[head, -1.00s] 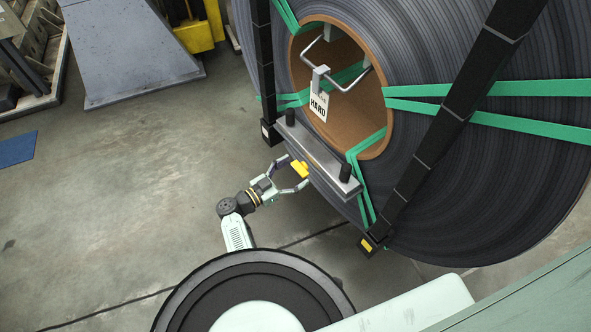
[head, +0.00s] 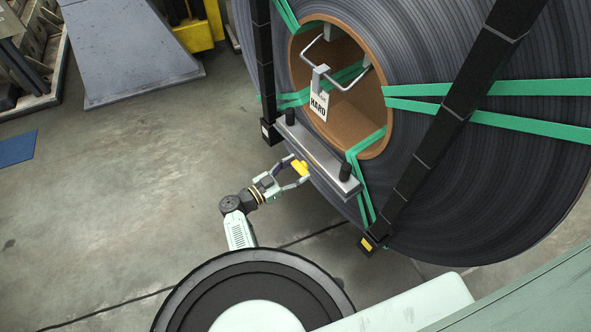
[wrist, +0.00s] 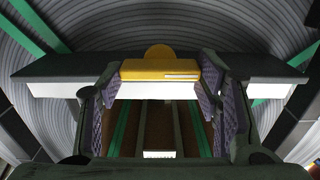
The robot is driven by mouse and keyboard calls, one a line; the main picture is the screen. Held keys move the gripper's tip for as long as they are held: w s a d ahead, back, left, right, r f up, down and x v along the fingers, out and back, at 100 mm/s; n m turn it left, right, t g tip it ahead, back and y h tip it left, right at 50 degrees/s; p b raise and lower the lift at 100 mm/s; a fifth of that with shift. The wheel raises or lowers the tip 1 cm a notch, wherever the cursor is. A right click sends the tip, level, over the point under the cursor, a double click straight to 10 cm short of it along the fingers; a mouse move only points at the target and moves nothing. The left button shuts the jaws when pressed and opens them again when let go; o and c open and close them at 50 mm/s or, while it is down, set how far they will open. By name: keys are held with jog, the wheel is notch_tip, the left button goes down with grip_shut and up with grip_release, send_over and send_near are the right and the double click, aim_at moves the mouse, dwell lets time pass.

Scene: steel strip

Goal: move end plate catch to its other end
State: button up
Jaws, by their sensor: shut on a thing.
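The end plate (head: 316,156) is a grey bar with a black knob near each end, lying slanted across the front of the coil. The catch (head: 300,168) is a small yellow block at the bar's lower edge, about midway along it. My gripper (head: 296,171) reaches up to it from the lower left and is shut on it. In the wrist view the yellow catch (wrist: 160,70) lies between the purple-padded fingers (wrist: 158,100), with a rounded tab above it. The pads hide its sides.
The large coil (head: 450,190) fills the right, tied with green bands and black straps. A "HARD" tag (head: 319,105) hangs in its brown core. A strap end (head: 368,245) hangs right of the plate.

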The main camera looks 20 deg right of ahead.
jog(key=shift+c, duration=1.1)
jog(key=m, duration=0.3)
jog(key=shift+s+m, duration=0.1)
jog(key=shift+m, duration=0.2)
jog(key=m+b, duration=0.1)
jog(key=m, duration=0.2)
jog(key=m+b, duration=0.1)
jog(key=m, duration=0.2)
jog(key=m+b, duration=0.1)
jog(key=m, duration=0.3)
jog(key=shift+s+d+f+b, duration=0.1)
jog(key=shift+s+f+b, duration=0.05)
jog(key=shift+f+b, duration=0.15)
jog(key=shift+m+b, duration=1.4)
jog(key=shift+m, duration=0.8)
jog(key=shift+r, duration=0.1)
